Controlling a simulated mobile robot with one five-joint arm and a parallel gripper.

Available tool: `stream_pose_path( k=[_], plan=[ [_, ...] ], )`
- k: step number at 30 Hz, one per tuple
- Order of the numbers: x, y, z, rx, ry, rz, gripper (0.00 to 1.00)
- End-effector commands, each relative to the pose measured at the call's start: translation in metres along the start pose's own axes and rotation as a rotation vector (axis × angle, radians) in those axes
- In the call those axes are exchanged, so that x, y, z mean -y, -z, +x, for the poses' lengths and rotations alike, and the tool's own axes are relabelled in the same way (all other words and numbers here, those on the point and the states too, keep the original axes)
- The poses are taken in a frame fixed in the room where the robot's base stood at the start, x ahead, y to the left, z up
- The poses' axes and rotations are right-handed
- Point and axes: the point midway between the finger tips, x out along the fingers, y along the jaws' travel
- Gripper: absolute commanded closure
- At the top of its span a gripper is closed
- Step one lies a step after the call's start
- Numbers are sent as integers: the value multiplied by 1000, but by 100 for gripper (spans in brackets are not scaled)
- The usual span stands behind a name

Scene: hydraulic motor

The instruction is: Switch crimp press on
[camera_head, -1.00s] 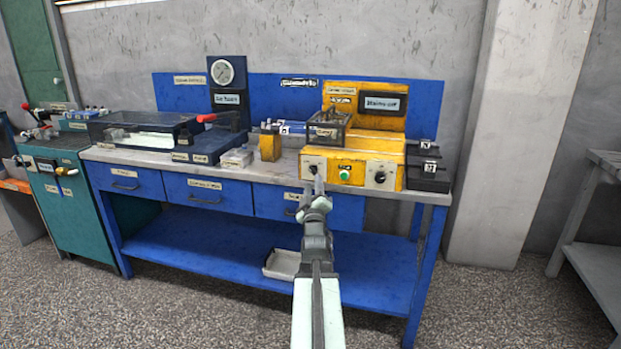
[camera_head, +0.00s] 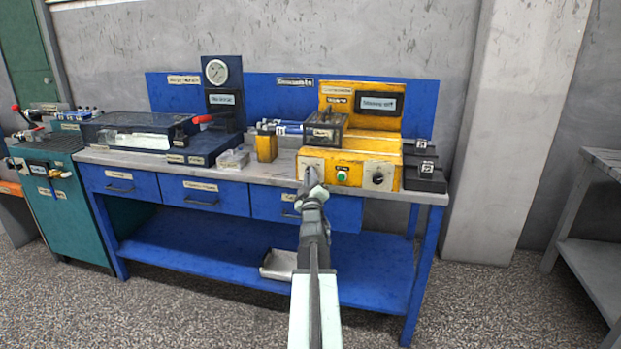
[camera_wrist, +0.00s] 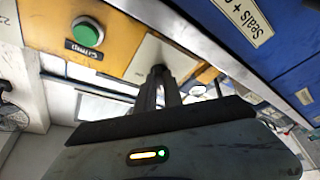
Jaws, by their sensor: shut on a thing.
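The yellow crimp press (camera_head: 370,150) stands on the right part of the blue workbench. Its front has a left knob on a pale plate (camera_head: 308,163), a green button (camera_head: 342,176) and a right dark knob (camera_head: 378,178). My gripper (camera_head: 311,181) is at the left plate and hides its knob in the head view. In the wrist view my gripper (camera_wrist: 160,82) is shut on the dark left knob (camera_wrist: 158,70). The green button (camera_wrist: 88,31) shows beside it there. A dark sign (camera_head: 379,103) on the press's back panel is blurred; its last word looks like "off".
The blue workbench (camera_head: 240,178) has drawers under its top and a lower shelf with a pale tray (camera_head: 279,264). Black boxes (camera_head: 424,172) stand right of the press, and a yellow block (camera_head: 266,146) stands to its left. A grey table (camera_head: 600,200) is at the far right.

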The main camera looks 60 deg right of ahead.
Motion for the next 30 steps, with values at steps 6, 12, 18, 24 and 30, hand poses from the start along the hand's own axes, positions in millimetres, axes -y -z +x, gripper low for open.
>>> stream_pose_path(
  k=[6,12,18,24,30],
  plan=[
    [1,0,1,0,-13,32,100],
    [3,-1,1,0,-52,129,100],
    [4,-1,2,0,-119,285,100],
    [4,0,3,1,-193,461,100],
    [5,2,4,1,-266,636,100]
  ],
)
